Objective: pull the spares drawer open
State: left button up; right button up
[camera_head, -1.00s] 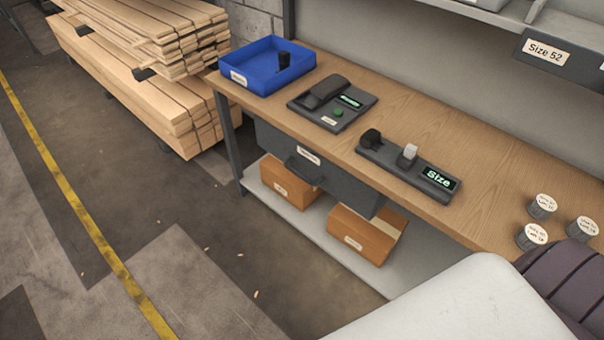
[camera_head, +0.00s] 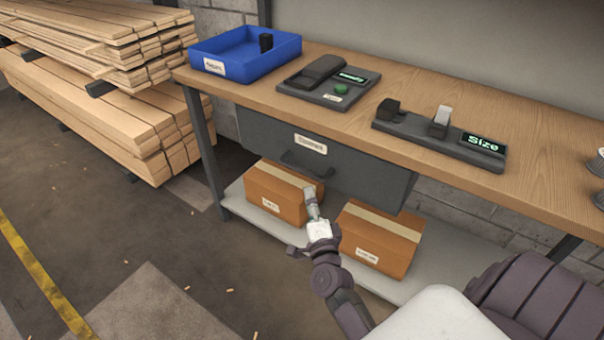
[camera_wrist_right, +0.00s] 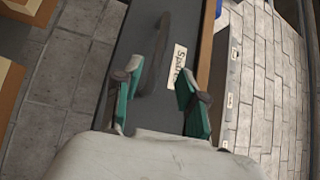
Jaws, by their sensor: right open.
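The spares drawer (camera_head: 345,176) is a dark grey box under the wooden bench top, with a white label and a dark bar handle (camera_head: 306,167) on its front. It looks closed. My right gripper (camera_head: 309,190) is in front of the drawer, a little below the handle and apart from it. In the right wrist view, its two green-padded fingers (camera_wrist_right: 160,98) are spread with nothing between them. The drawer front (camera_wrist_right: 150,75) and the handle (camera_wrist_right: 156,52) lie beyond the fingertips there, with the handle nearer the left finger. My left gripper is not in view.
Two cardboard boxes (camera_head: 275,192) (camera_head: 375,240) sit on the lower shelf. Lumber (camera_head: 90,110) is stacked at left.

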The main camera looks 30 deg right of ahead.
aim_at(302, 168)
jog(key=x, duration=0.9)
jog(key=shift+w+f+b, duration=0.1)
jog(key=shift+w+b, duration=0.1)
jog(key=shift+b, duration=0.2)
jog(key=shift+w+d, duration=0.2)
jog(key=shift+w, duration=0.2)
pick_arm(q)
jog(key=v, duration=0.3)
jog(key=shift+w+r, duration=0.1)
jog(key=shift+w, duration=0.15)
pick_arm(e)
grip_shut()
